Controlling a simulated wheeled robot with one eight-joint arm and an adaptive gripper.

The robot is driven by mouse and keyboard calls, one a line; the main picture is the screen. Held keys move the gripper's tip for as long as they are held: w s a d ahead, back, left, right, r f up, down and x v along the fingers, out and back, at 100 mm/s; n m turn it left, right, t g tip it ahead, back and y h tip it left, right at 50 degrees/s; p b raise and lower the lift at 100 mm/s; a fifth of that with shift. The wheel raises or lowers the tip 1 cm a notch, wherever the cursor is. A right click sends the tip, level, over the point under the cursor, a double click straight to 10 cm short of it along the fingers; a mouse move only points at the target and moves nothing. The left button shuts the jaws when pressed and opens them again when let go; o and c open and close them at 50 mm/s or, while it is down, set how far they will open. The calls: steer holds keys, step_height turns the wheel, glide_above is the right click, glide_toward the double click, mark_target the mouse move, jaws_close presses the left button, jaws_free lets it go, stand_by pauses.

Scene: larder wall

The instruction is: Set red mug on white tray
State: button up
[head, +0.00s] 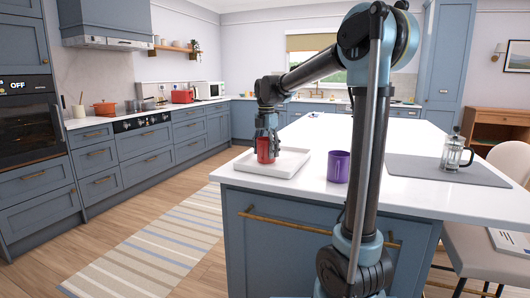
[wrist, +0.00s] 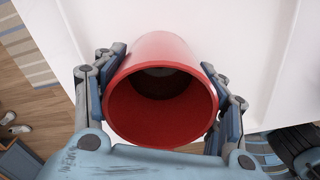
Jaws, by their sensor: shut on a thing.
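The red mug (head: 265,150) is at the left part of the white tray (head: 287,167), on the near left corner of the island. In the wrist view the red mug (wrist: 160,62) shows its open mouth towards the camera. My gripper (head: 266,140) is above the tray, its fingers on both sides of the mug. In the wrist view my gripper (wrist: 160,85) is shut on the mug, one finger at the left and one at the right. The mug looks upright. I cannot tell whether its base touches the tray.
A purple mug (head: 339,166) stands on the island (head: 330,135) right of the tray. A grey mat (head: 420,170) with a glass coffee press (head: 456,153) lies farther right. A striped rug (head: 165,245) lies on the floor at left.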

steer(key=o, duration=1.4)
step_height(320, 180, up, 12)
